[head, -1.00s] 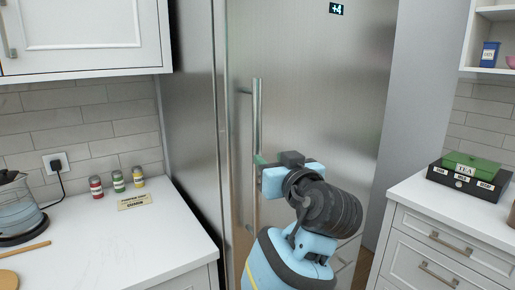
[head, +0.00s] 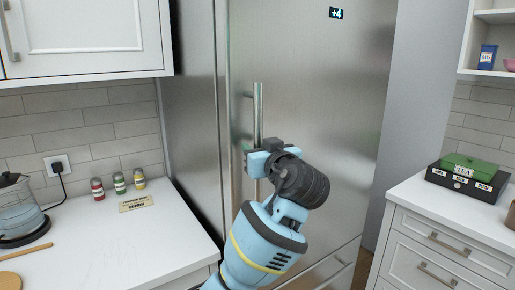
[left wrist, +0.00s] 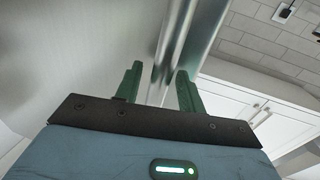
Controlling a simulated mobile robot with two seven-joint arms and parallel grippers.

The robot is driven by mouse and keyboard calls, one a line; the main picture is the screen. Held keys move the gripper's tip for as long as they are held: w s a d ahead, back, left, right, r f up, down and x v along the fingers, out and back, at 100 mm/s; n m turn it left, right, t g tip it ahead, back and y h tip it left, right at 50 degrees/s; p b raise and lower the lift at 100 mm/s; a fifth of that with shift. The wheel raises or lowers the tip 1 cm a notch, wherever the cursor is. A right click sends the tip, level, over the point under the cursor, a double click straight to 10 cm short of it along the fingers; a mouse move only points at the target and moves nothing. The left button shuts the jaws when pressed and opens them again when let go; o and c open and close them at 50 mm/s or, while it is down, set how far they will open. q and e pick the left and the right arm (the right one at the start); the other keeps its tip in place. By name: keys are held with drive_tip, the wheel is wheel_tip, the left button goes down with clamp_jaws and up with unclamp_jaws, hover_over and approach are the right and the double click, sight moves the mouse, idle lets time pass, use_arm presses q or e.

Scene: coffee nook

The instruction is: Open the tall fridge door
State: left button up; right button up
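The tall fridge door (head: 310,80) is brushed steel with a small lit display at the top, and it looks shut. Its long vertical bar handle (head: 258,105) is near the door's left edge. My left gripper (head: 248,156) is at the handle's middle and hides part of it. In the left wrist view, the two green fingers of my left gripper (left wrist: 159,88) are apart, with a steel bar, apparently the handle (left wrist: 172,40), lined up between them. I see a gap beside the bar; I cannot tell how deep it sits. My right gripper is not in view.
A white counter (head: 100,240) with a kettle (head: 18,208) and small spice jars (head: 119,183) stands left of the fridge. White drawers (head: 445,240) with a black tea box (head: 467,182) stand to the right. An upper cabinet (head: 80,35) hangs at the left.

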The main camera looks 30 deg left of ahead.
use_arm(q)
drive_tip(key=shift+a, duration=0.1)
clamp_jaws()
drive_tip(key=shift+d+f, duration=0.1)
drive_tip(key=shift+d, duration=0.1)
idle(0.4)
